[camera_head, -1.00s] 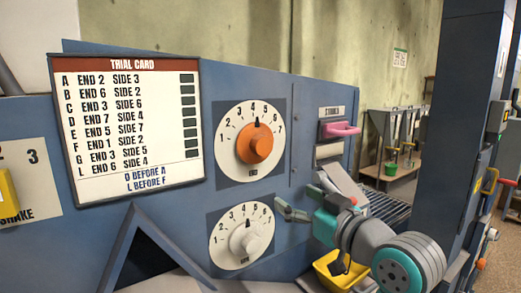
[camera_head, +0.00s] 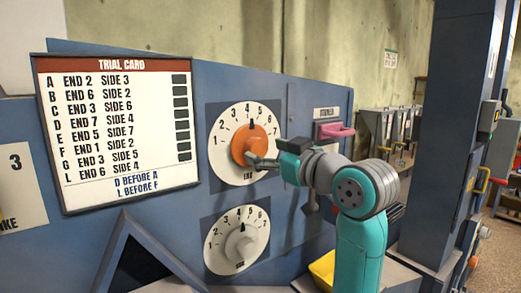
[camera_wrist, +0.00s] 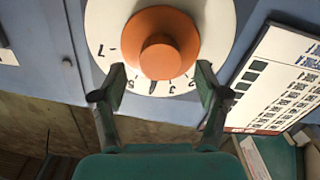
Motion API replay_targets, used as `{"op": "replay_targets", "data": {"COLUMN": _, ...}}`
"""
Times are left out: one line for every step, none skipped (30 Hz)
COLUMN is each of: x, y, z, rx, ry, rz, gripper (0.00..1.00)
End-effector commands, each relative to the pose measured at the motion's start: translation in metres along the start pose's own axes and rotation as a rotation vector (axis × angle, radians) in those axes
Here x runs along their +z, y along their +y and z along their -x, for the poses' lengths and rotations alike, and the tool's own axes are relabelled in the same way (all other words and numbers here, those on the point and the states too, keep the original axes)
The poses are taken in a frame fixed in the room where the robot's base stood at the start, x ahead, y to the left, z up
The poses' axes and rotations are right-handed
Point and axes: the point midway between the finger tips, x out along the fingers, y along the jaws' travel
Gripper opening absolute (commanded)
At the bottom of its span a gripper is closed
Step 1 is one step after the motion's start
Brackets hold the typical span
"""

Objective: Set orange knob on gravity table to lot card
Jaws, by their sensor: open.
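The orange knob (camera_head: 236,147) sits on a round white dial (camera_head: 222,168) marked 1 to 7, labelled END. Its dark pointer is at about 4. In the wrist view the orange knob (camera_wrist: 162,52) is between and just beyond my gripper's (camera_wrist: 160,88) two fingers, which are spread apart, with no clear contact. In the head view my gripper (camera_head: 262,161) covers the knob's lower right edge. The trial card (camera_head: 115,130) at left lists lots A to G and L with END and SIDE numbers; it says D before A and L before F.
A yellow bin (camera_head: 322,270) is below. A blue column (camera_head: 450,130) stands at right.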

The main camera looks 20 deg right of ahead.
Motion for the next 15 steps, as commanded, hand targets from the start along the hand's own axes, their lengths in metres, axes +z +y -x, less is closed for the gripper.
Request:
{"op": "replay_targets", "data": {"x": 0.000, "y": -0.001, "z": -0.008, "rx": -0.003, "ry": -0.001, "rz": -0.001, "gripper": 0.74}}
{"op": "replay_targets", "data": {"x": 0.000, "y": -0.001, "z": -0.011, "rx": -0.003, "ry": 0.000, "rz": -0.001, "gripper": 0.74}}
{"op": "replay_targets", "data": {"x": 0.000, "y": -0.001, "z": -0.015, "rx": -0.002, "ry": 0.000, "rz": -0.001, "gripper": 0.74}}
{"op": "replay_targets", "data": {"x": 0.000, "y": 0.000, "z": -0.018, "rx": -0.002, "ry": 0.000, "rz": -0.001, "gripper": 0.74}}
{"op": "replay_targets", "data": {"x": 0.000, "y": 0.000, "z": -0.021, "rx": -0.001, "ry": 0.000, "rz": 0.000, "gripper": 0.74}}
{"op": "replay_targets", "data": {"x": 0.000, "y": 0.000, "z": -0.023, "rx": -0.001, "ry": 0.000, "rz": 0.000, "gripper": 0.74}}
{"op": "replay_targets", "data": {"x": 0.000, "y": 0.000, "z": -0.025, "rx": -0.001, "ry": 0.000, "rz": 0.000, "gripper": 0.74}}
{"op": "replay_targets", "data": {"x": 0.000, "y": 0.000, "z": -0.026, "rx": 0.000, "ry": 0.000, "rz": 0.000, "gripper": 0.74}}
{"op": "replay_targets", "data": {"x": 0.000, "y": 0.000, "z": -0.028, "rx": 0.000, "ry": 0.000, "rz": 0.000, "gripper": 0.74}}
{"op": "replay_targets", "data": {"x": 0.000, "y": 0.000, "z": -0.029, "rx": 0.000, "ry": 0.000, "rz": 0.000, "gripper": 0.74}}
{"op": "replay_targets", "data": {"x": 0.000, "y": 0.000, "z": -0.029, "rx": 0.000, "ry": 0.000, "rz": 0.000, "gripper": 0.74}}
{"op": "replay_targets", "data": {"x": 0.000, "y": 0.000, "z": -0.029, "rx": 0.000, "ry": 0.001, "rz": 0.000, "gripper": 0.74}}
{"op": "replay_targets", "data": {"x": 0.000, "y": 0.000, "z": -0.029, "rx": 0.000, "ry": 0.001, "rz": 0.000, "gripper": 0.74}}
{"op": "replay_targets", "data": {"x": 0.000, "y": 0.000, "z": -0.029, "rx": 0.000, "ry": 0.001, "rz": 0.000, "gripper": 0.74}}
{"op": "replay_targets", "data": {"x": 0.000, "y": 0.000, "z": -0.029, "rx": 0.000, "ry": 0.001, "rz": 0.000, "gripper": 0.74}}
